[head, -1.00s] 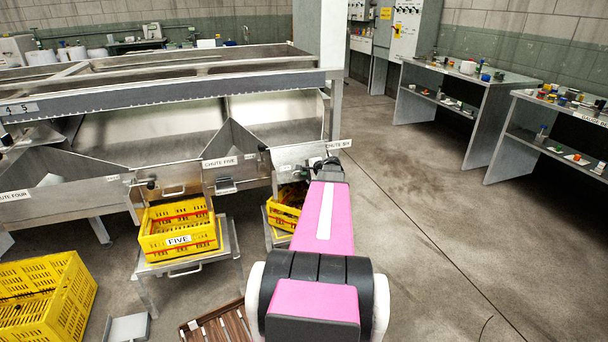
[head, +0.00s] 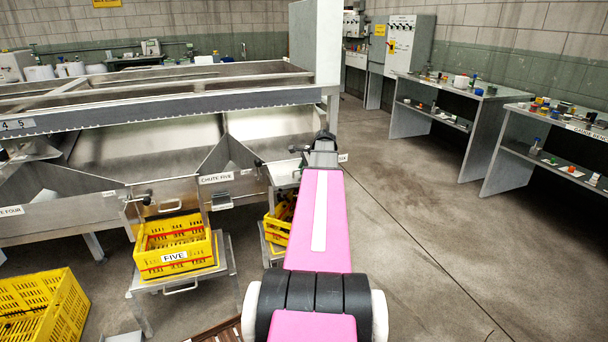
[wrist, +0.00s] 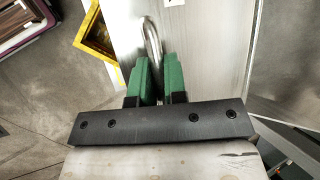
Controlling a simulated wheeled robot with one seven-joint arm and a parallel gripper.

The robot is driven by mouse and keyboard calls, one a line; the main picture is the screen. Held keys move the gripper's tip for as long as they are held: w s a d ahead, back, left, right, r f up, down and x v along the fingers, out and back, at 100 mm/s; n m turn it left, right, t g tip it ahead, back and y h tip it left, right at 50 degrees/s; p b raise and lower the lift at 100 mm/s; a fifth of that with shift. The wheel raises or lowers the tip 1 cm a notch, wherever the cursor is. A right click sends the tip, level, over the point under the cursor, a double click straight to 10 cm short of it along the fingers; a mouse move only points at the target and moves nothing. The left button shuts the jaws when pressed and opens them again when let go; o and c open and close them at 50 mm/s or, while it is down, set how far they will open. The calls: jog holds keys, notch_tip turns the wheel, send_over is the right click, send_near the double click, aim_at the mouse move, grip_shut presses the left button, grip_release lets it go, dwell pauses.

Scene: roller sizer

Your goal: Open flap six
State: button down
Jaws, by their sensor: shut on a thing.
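Chute six is at the right end of the sizer. In the head view the end of my arm covers most of its front and label, leaving only a corner of the label (head: 343,158). In the wrist view a bent silver handle (wrist: 152,40) stands against a pale metal panel (wrist: 205,45), which appears to be flap six. My gripper (wrist: 159,78) has its green fingers close together on either side of the handle's near end, shut on it. In the head view the fingers are hidden behind my wrist.
Chute five (head: 218,180) is just left, above a yellow crate (head: 172,245) on a stand. Another yellow crate (head: 277,226) stands under chute six, partly behind my arm. A large yellow crate (head: 40,305) is at lower left. The floor to the right is clear up to the benches (head: 455,95).

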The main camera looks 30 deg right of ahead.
jog(key=shift+w+r, duration=0.1)
jog(key=shift+r, duration=0.15)
dwell(0.3)
jog(key=c, duration=1.2)
grip_release()
jog(key=v, duration=1)
jog(key=shift+d+r, duration=0.15)
jog(key=shift+r, duration=0.2)
jog(key=shift+s, duration=0.2)
